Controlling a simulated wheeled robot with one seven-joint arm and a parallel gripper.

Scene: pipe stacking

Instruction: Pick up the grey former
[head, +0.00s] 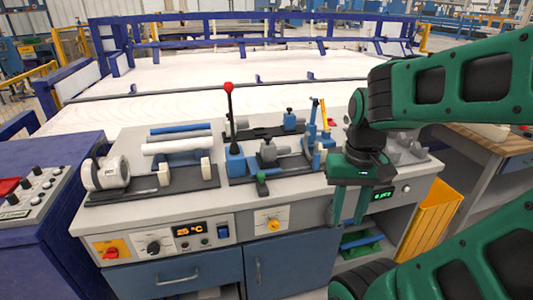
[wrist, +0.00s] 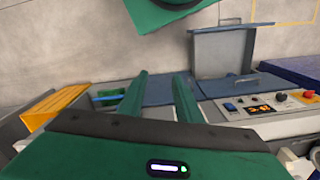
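My gripper (head: 347,218) hangs in front of the bench's right part with its two green fingers apart and nothing between them. In the wrist view the fingers (wrist: 161,76) are also spread, with the cabinet front and floor beyond. No part is clearly marked as the grey former. A grey cylindrical piece (head: 270,151) sits on the middle fixture, left of and behind my gripper. Other grey pieces (head: 405,147) lie at the bench's right end, partly hidden by my arm. I cannot tell which is the former.
The grey bench (head: 240,190) carries a left fixture with white and blue pipes (head: 178,145), a red-knobbed lever (head: 229,88) and a blue-yellow clamp (head: 318,125). A yellow bin (head: 432,222) stands right of the bench; it also shows in the wrist view (wrist: 55,106). An opened panel (wrist: 222,60) stands out there.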

